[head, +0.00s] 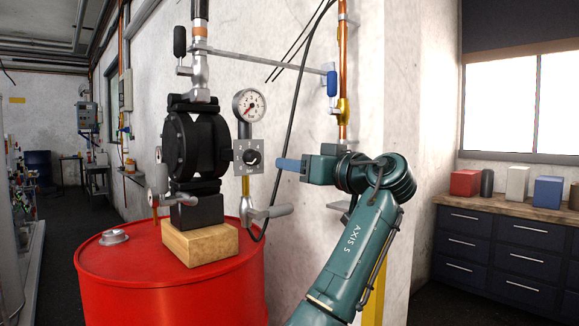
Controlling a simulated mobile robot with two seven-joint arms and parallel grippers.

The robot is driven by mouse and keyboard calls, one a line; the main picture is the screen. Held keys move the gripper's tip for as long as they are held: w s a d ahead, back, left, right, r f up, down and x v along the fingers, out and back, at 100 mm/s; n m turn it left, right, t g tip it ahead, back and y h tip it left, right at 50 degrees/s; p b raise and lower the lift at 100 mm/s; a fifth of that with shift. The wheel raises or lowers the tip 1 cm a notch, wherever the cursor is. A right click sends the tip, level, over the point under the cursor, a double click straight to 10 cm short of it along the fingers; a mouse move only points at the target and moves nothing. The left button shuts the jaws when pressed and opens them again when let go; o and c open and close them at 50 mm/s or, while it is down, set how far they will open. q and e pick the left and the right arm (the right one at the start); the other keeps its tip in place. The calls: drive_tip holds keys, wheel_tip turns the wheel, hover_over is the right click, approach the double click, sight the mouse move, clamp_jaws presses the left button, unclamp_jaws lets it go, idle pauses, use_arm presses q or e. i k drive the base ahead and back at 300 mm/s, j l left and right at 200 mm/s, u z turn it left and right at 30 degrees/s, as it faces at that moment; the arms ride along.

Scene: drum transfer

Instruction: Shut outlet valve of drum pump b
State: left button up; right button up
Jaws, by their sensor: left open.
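A black drum pump (196,150) stands on a wooden block on a red drum; no letter that names it is readable. Above it, a metal pipe carries a valve (199,72), and a black handle (180,42) stands upright beside the pipe to the left. My left gripper (285,165) is right of the pump, pointing left toward the gauge panel, below and to the right of the black handle and apart from it. It is open and empty, seen side-on, so its finger gap is hidden. My right gripper is not in view.
A pressure gauge (249,104) and a square panel with a knob (249,157) sit right of the pump. Grey-handled valves are at lower left (157,196) and lower right (266,212). A blue handle (332,85) is on the copper pipe. A black hose hangs behind my gripper.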

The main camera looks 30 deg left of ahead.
sight(179, 31)
drive_tip(key=k, duration=1)
